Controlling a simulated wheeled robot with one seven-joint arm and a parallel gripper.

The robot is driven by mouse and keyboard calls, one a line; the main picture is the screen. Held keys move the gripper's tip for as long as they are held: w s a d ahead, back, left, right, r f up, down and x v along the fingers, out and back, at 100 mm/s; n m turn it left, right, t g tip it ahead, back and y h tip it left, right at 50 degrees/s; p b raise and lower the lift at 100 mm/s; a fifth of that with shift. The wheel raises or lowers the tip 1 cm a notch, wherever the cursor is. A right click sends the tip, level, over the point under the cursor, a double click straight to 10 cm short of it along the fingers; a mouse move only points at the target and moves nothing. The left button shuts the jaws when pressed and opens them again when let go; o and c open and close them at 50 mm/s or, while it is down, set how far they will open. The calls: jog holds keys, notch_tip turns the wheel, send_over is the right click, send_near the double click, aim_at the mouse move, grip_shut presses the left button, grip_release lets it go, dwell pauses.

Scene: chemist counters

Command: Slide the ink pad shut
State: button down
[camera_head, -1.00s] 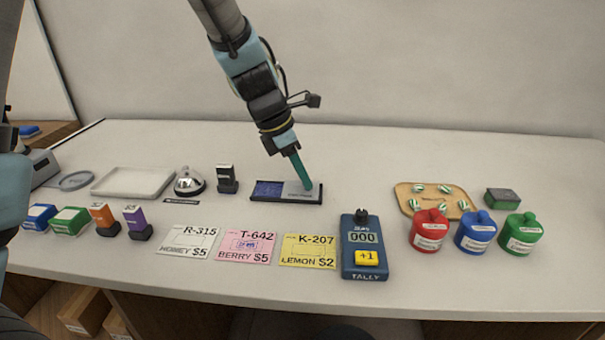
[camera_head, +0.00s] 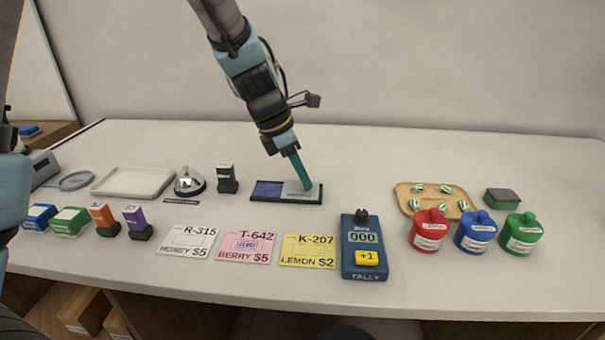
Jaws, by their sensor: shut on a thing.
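The ink pad (camera_head: 267,189) lies on the counter in the middle of the head view, a dark shallow tray with its blue pad showing on the left. Its grey sliding lid (camera_head: 298,194) covers the right part of the tray, so the pad is partly uncovered. My gripper (camera_head: 306,187) reaches down from above with its teal fingers together, shut on the lid near its right end. The exact part between the fingertips is hidden by the fingers.
A dark stamp (camera_head: 227,180) and a silver bell (camera_head: 189,183) stand left of the ink pad. Price cards (camera_head: 246,247) and a blue tally counter (camera_head: 363,247) lie in front. A wooden board (camera_head: 404,201) with striped sweets is to the right. The counter behind is clear.

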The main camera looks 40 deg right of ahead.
jog(key=w+a, duration=0.5)
jog(key=shift+a+p, duration=0.1)
jog(key=shift+p, duration=0.2)
jog(key=c, duration=0.7)
grip_release()
jog(key=v, duration=1.1)
jog(key=shift+f, duration=0.1)
